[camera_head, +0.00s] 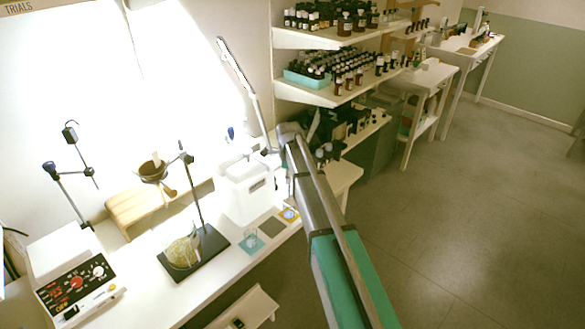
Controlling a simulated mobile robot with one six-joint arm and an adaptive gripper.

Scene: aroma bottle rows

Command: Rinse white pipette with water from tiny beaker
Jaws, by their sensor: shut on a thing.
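A small clear beaker (250,236) stands on a teal mat on the white bench. My gripper's fingers are hidden behind the arm. I cannot make out a white pipette.
A stand with a dark base (208,249) and a hot-plate device (75,275) are on the bench, left of the beaker. A white box-shaped device (244,190) stands behind the mats. Shelves (330,97) of bottles are at the back right. Open floor (470,210) lies right.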

